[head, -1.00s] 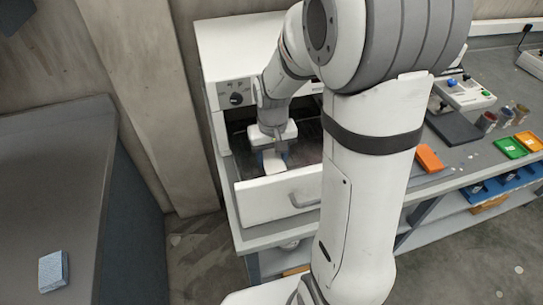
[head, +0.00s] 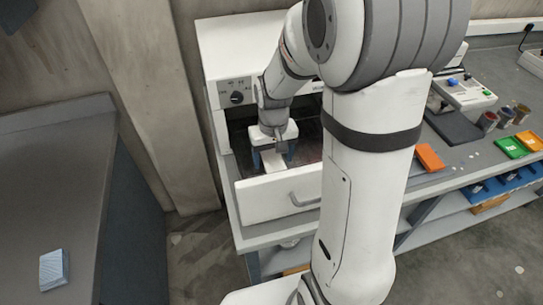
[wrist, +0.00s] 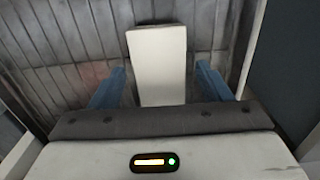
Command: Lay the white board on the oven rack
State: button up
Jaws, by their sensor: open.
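The white board (wrist: 158,60) lies on the slatted oven rack (wrist: 60,45) in the wrist view. It also shows under my gripper in the head view (head: 270,162), inside the open oven (head: 240,45). My gripper (wrist: 161,80) is open, with one blue finger on each side of the board and a gap to both. In the head view my gripper (head: 274,153) reaches down into the oven opening. The board's near end is hidden behind the gripper body in the wrist view.
The white oven door (head: 265,200) with its handle is at the front. My arm hides the oven's right part. An orange tray (head: 430,157) and a green tray (head: 510,147) lie on the bench at right. A small light-blue block (head: 54,270) lies on the left counter.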

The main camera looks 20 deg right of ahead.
aim_at(273, 161)
notch_tip(273, 161, up, 12)
dwell(0.4)
jog(key=shift+r, duration=0.15)
